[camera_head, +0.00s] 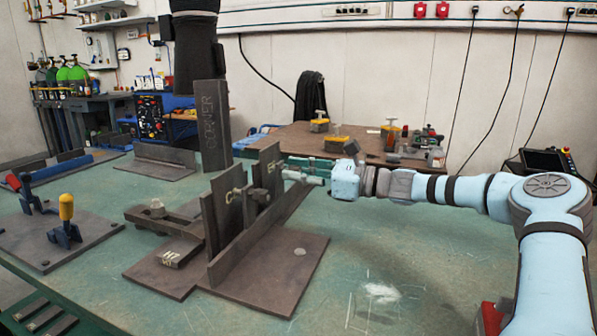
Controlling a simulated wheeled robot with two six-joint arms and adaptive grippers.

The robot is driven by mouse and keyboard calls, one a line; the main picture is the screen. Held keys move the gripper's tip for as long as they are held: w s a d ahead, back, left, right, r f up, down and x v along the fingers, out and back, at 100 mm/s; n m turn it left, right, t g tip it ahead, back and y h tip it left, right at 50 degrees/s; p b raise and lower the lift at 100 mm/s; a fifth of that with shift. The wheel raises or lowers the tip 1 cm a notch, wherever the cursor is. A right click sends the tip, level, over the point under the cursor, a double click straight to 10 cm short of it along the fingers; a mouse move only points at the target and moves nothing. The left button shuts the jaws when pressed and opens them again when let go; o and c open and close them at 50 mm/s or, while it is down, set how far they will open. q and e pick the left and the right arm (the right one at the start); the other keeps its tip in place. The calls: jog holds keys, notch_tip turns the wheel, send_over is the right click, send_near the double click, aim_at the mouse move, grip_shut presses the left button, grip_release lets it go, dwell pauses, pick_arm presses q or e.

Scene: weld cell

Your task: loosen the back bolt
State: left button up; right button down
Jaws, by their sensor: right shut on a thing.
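A dark steel fixture (268,262) stands on the green table with upright plates on a flat base. One front bolt (157,204) with a light round head sits on a clamp bar at the fixture's left. My right gripper (287,170) is at the right side of the rear upright plate (269,160), its fingers level and pointing left. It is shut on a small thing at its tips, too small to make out. I cannot see the back bolt clearly; plates and the gripper crowd that spot. My left gripper is not in view.
A tall block marked CORNER (212,125) stands behind the fixture, with a dark column above it. A blue clamp with a yellow handle (66,207) stands on a plate at left. A brown table (375,150) is behind. The green table's front right is clear.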

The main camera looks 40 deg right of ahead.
jog(key=shift+n, duration=1.1)
jog(key=shift+r, duration=0.1)
jog(key=c, duration=1.4)
grip_release()
jog(key=shift+o, duration=0.2)
notch_tip(320, 180, up, 10)
jog(key=shift+f, duration=0.1)
jog(key=shift+d, duration=0.1)
